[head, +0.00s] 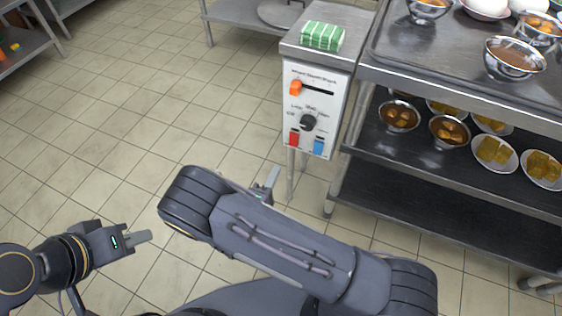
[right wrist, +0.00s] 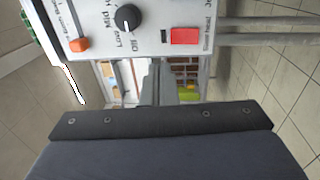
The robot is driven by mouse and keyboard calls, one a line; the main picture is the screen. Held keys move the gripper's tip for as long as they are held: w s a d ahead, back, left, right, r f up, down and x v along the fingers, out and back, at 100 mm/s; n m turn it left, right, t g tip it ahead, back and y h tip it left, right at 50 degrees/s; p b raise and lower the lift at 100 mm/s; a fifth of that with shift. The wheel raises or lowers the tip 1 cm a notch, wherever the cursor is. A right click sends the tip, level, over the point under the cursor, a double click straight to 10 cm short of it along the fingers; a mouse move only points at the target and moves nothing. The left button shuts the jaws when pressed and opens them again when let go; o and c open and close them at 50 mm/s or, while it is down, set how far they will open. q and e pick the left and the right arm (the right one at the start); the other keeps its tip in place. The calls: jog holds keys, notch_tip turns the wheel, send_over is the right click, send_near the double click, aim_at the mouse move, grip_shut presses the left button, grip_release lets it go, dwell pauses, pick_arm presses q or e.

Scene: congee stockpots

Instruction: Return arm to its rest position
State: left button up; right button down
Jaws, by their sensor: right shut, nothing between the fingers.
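My right arm reaches across the lower middle of the head view. Its gripper (head: 268,183) shows partly behind the arm, just below and left of a white control box (head: 314,108). In the right wrist view the fingers of my right gripper (right wrist: 158,82) are together with nothing between them, pointing toward the lower side of the control box (right wrist: 150,35). No contact with the box can be made out. My left gripper (head: 142,237) is low at the left of the head view, over the floor; its finger opening cannot be made out.
The box carries an orange slider (head: 296,88), a black knob (head: 307,122), a red switch (head: 294,138) and a blue switch (head: 319,146). A green striped cloth (head: 322,36) lies on top. A steel shelf cart (head: 440,83) with bowls stands right. Floor (head: 130,130) at left is clear.

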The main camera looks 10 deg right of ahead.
jog(key=shift+s+a, duration=0.3)
jog(key=shift+s, duration=0.25)
jog(key=shift+r, duration=0.1)
jog(key=s+d+r+m+g+y, duration=0.1)
jog(key=s+d+r+m+g, duration=0.4)
jog(key=d+g, duration=0.3)
jog(key=s+d+r+m+g+y, duration=0.1)
jog(key=s+d+r+m+g, duration=0.35)
jog(key=d+g, duration=0.4)
jog(key=s+r+m+y, duration=0.2)
jog(key=s+r+y, duration=0.2)
jog(key=s+y, duration=0.35)
notch_tip(320, 180, up, 35)
jog(key=s+a+m+t+y+p, duration=0.1)
jog(key=t+y+p, duration=0.4)
jog(key=p, duration=2.3)
jog(key=shift+s+a+r+t, duration=0.15)
jog(key=shift+s+a+t, duration=0.4)
jog(key=shift+s+a, duration=0.35)
